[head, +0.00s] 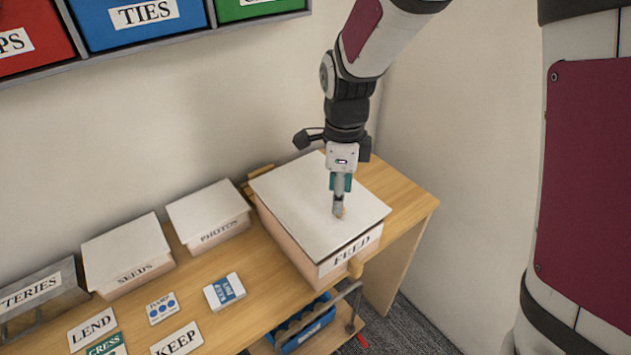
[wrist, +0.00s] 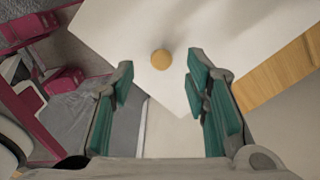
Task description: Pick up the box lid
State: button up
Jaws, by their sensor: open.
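The box lid (head: 295,195) is a flat white square panel lying on the box marked FEED (head: 345,259) at the right end of the wooden table. In the wrist view the lid (wrist: 215,28) fills the upper middle, with a small round wooden knob (wrist: 160,59) on it. My gripper (head: 339,207) is over the front right part of the lid, pointing down at the knob. In the wrist view my gripper (wrist: 160,82) is open, its two green-padded fingers apart. The knob appears between and slightly beyond the fingertips, touching neither. The head view hides most of the knob.
White-lidded boxes marked SEEDS (head: 128,255) and PHOTOS (head: 208,214) stand left of the FEED box. Label cards, such as KEEP (head: 177,340), lie on the table front. A wall rises behind, with coloured bins (head: 140,20) above. A blue bin (head: 305,320) sits below.

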jog(key=shift+w+f, duration=0.1)
jog(key=shift+f, duration=1.9)
jog(key=shift+c, duration=0.6)
grip_shut()
jog(key=shift+r, duration=0.1)
